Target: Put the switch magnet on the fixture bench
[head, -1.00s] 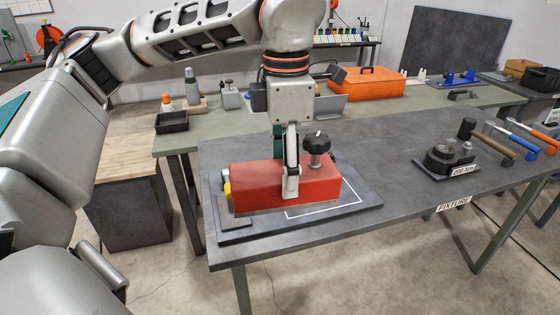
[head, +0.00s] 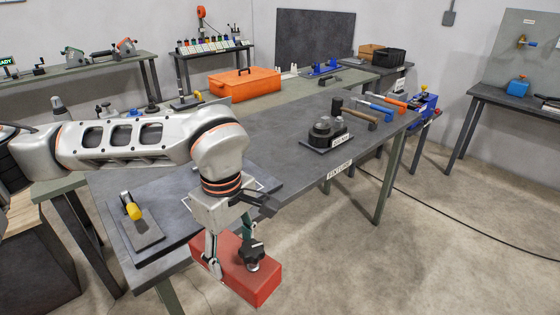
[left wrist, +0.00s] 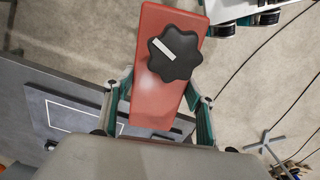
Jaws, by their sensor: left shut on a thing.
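The switch magnet is a red block (head: 262,284) with a black star-shaped knob (head: 252,252) on top. My left gripper (head: 228,250) is shut on it, one finger on each side, and holds it in the air off the front edge of the fixture bench (head: 285,155). In the left wrist view the red block (left wrist: 158,98) sits between the two fingers (left wrist: 157,112), above the floor. The bench carries a dark plate (head: 180,222) with a white outline, partly hidden by my arm. My right gripper is not in view.
A yellow-tipped clamp (head: 132,208) stands on the plate's left part. A dark round fixture (head: 326,132) and several hammers (head: 355,114) are further right on the bench. An orange toolbox (head: 245,83) is behind. The floor in front is clear.

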